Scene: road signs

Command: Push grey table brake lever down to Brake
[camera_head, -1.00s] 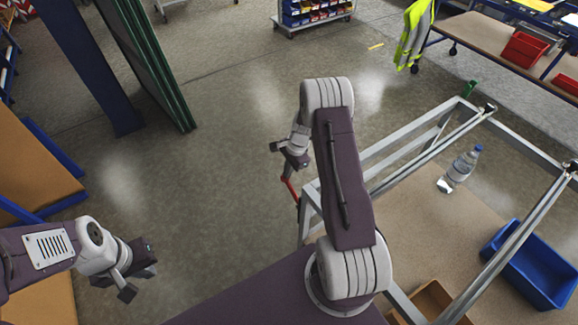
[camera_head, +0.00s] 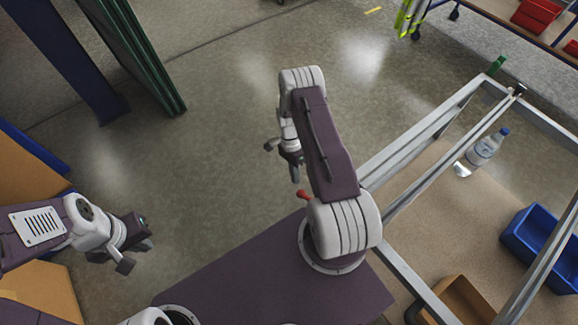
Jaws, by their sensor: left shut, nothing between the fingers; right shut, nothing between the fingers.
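The grey metal-framed table (camera_head: 430,140) stands at the right. A red lever-like handle (camera_head: 303,195) shows beside my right arm, near the table's left side; most of it is hidden behind my arm, and I cannot tell its position or markings. My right gripper (camera_head: 283,161) is shut and empty, above and slightly left of the red handle in the picture, apart from it. My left gripper (camera_head: 134,254) is shut and empty at the lower left, far from the table.
A green piece (camera_head: 497,66) shows at the table's far corner. A bottle (camera_head: 487,147), a blue bin (camera_head: 540,248) and a brown box (camera_head: 455,302) are within the table frame. Green panels (camera_head: 140,55) and a blue post (camera_head: 70,60) stand at the left. The middle floor is clear.

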